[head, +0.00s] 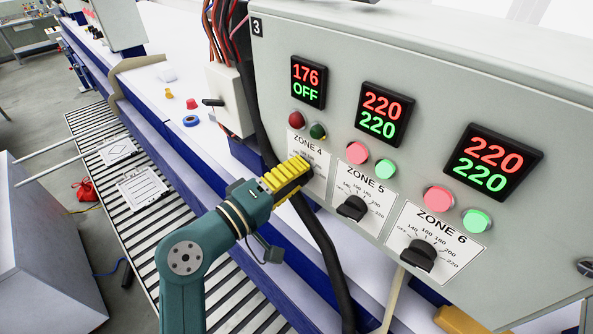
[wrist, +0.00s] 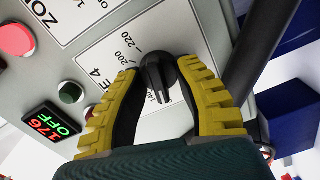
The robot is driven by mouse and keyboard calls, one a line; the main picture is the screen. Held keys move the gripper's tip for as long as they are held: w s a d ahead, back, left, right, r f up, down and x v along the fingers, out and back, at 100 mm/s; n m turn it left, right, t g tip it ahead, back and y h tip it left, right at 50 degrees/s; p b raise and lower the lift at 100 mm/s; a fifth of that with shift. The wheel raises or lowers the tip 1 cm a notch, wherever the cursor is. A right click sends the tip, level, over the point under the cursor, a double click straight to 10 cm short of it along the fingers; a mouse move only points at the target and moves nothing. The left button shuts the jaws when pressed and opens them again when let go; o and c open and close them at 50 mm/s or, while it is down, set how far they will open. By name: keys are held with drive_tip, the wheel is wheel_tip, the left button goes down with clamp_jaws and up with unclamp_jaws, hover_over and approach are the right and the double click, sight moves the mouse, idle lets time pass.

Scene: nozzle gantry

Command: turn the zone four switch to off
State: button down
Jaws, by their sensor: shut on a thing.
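The zone four switch is a black knob (wrist: 160,76) on a white dial label, seen in the wrist view between my yellow fingers. My gripper (wrist: 157,68) is shut on it. In the head view my gripper (head: 302,168) reaches the ZONE 4 label (head: 318,172) and hides the knob. The zone four display (head: 308,82) reads 176 in red over OFF in green. Its red lamp (head: 296,119) and green lamp (head: 318,131) look dark. The exact mark the knob points to is hard to tell.
The zone five knob (head: 352,208) and zone six knob (head: 419,254) sit to the right, with 220 over 220 on both displays and lit lamps. A black cable (head: 323,245) hangs close beside my gripper. A slatted conveyor (head: 140,190) lies at left.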

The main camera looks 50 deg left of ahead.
drive_tip(key=shift+f, duration=0.1)
drive_tip(key=c, duration=0.6)
unclamp_jaws()
drive_tip(key=shift+c, duration=0.2)
drive_tip(key=s, duration=1.2)
drive_tip(key=shift+d, duration=0.25)
